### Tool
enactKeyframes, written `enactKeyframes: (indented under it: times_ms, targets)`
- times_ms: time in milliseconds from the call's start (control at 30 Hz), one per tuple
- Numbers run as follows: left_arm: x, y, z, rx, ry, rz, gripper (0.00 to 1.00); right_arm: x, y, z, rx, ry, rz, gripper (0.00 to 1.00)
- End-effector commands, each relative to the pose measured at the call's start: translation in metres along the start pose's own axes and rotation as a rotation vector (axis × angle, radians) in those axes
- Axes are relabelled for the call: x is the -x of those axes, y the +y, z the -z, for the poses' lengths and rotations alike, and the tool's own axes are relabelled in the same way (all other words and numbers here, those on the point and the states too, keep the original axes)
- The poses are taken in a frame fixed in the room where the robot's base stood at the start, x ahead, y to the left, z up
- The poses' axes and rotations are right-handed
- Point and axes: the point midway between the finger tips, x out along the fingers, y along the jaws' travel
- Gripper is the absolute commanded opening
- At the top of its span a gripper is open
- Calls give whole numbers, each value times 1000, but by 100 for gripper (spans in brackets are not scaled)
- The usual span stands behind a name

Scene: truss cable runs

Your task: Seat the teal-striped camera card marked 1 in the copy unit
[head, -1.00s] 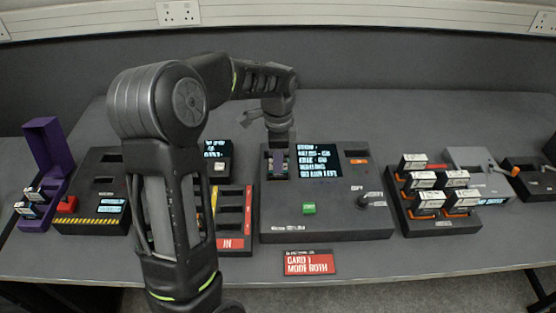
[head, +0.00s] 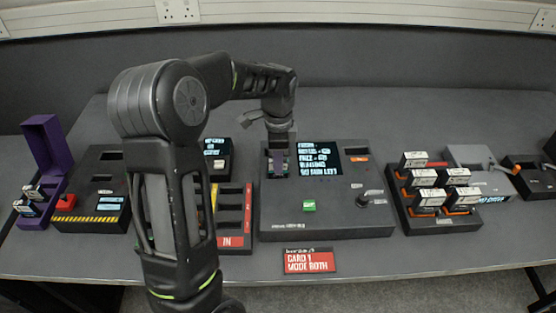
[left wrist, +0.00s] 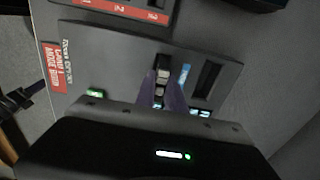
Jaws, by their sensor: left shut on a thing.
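The copy unit (head: 325,218) is a dark box in the middle of the table, with a lit screen (head: 319,158), a green button (head: 309,206) and a slot at its upper left. My left gripper (head: 278,165) points down at that slot, its fingers at or just above the opening. In the left wrist view the fingers (left wrist: 172,97) are shut on a small pale and dark card (left wrist: 162,70). Its stripe and number cannot be read, and how deep it sits cannot be told. My right gripper is not in view.
A card rack (head: 440,232) with several white-labelled cards stands right of the unit. A red-edged tray (head: 234,241) is close on its left. A red sign (head: 309,261) reading "CARD 1 MODE BOTH" lies in front. A purple holder (head: 45,150) stands far left.

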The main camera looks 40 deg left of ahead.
Motion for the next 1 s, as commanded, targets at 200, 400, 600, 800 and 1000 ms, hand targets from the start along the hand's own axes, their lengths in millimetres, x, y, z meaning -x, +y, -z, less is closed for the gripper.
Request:
enactKeyframes:
  times_ms: [200, 400, 600, 800, 1000]
  targets:
    - [-2, 0, 0, 0, 0, 0, 0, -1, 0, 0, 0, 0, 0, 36]
    - [-2, 0, 0, 0, 0, 0, 0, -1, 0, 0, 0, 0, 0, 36]
    - [-2, 0, 0, 0, 0, 0, 26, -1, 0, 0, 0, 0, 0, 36]
    - [-2, 0, 0, 0, 0, 0, 40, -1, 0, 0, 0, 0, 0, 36]
    - [-2, 0, 0, 0, 0, 0, 44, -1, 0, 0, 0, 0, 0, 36]
